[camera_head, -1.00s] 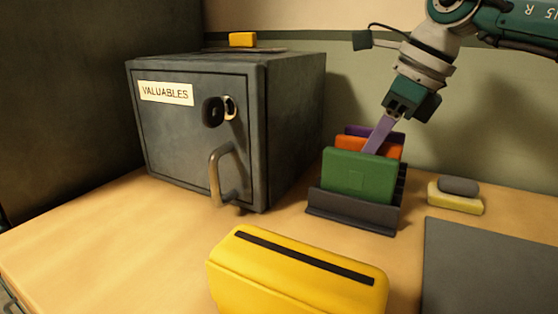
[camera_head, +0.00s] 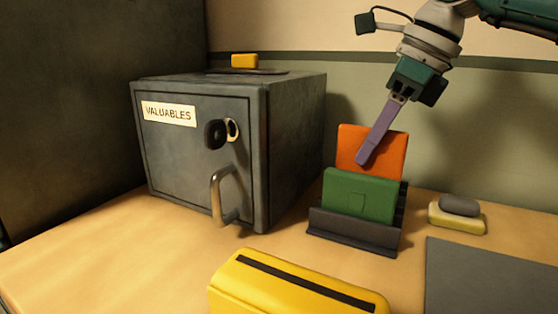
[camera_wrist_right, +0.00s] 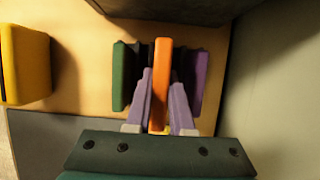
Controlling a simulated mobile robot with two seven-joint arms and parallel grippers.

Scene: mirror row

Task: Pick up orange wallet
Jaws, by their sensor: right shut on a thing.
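The orange wallet (camera_head: 372,150) is raised upright above the dark rack (camera_head: 354,233), behind the green wallet (camera_head: 360,195). My right gripper (camera_head: 368,156) is shut on it, with one purple finger across its front face. In the right wrist view the orange wallet (camera_wrist_right: 161,80) stands between the two fingers of my right gripper (camera_wrist_right: 161,100). The green wallet (camera_wrist_right: 123,75) is to its left there and a purple wallet (camera_wrist_right: 200,80) to its right. The purple wallet is hidden in the head view. My left gripper is not in view.
A grey safe (camera_head: 200,150) marked VALUABLES stands left of the rack, its door shut. A yellow box with a dark slot (camera_head: 290,285) is at the front. A sponge with a grey stone (camera_head: 458,215) and a grey mat (camera_head: 490,275) lie to the right.

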